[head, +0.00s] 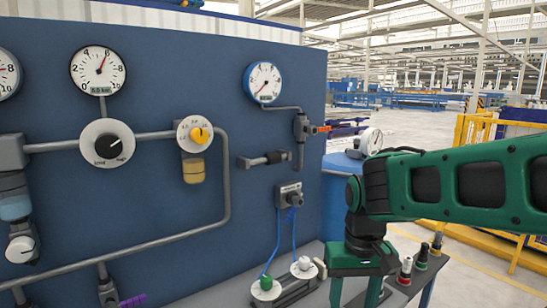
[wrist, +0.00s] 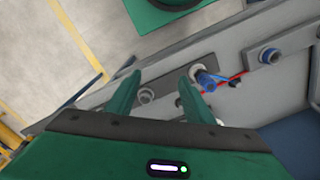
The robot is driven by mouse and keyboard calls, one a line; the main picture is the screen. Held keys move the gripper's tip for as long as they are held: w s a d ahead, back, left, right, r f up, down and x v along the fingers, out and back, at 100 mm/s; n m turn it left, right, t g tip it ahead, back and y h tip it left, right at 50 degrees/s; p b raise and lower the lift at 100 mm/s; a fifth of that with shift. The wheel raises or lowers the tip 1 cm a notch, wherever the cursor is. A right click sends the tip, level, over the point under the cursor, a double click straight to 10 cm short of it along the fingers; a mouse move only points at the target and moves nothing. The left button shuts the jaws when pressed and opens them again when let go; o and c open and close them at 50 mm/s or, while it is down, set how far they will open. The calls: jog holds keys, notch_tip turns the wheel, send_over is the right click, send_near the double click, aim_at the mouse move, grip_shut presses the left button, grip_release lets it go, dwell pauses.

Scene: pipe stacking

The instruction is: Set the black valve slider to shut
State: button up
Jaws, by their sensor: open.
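What looks like the black valve slider (head: 274,158) is a dark sleeve on a short horizontal grey bar on the blue panel, right of centre in the head view. The sleeve sits toward the right part of the bar. I cannot read any open or shut marking there. My gripper (head: 354,291) is below and to the right of it, apart from it, pointing down at the shelf edge. In the wrist view my gripper (wrist: 158,88) shows two green fingers spread apart with nothing held between them. I cannot make out the slider in the wrist view.
The panel (head: 70,200) carries gauges, knobs, pipes and an orange-handled valve (head: 318,129). Fittings with blue hoses (head: 277,240) stand on the shelf left of my gripper. Several small coloured parts (head: 421,257) stand at right. A blue fitting (wrist: 206,80) is near my fingers.

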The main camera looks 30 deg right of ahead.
jog(key=w+d+r+m+t, duration=0.2)
jog(key=w+r+m+t, duration=0.1)
jog(key=w+r, duration=0.55)
jog(key=w+d+r+m+t, duration=0.2)
jog(key=w+r+m, duration=0.1)
jog(key=w+r, duration=0.55)
jog(key=m+t, duration=0.4)
jog(key=m, duration=0.1)
send_near(276, 155)
jog(key=x, duration=0.9)
jog(key=shift+w+d+f, duration=0.15)
jog(key=shift+w, duration=0.1)
jog(key=shift+c, duration=0.5)
grip_shut()
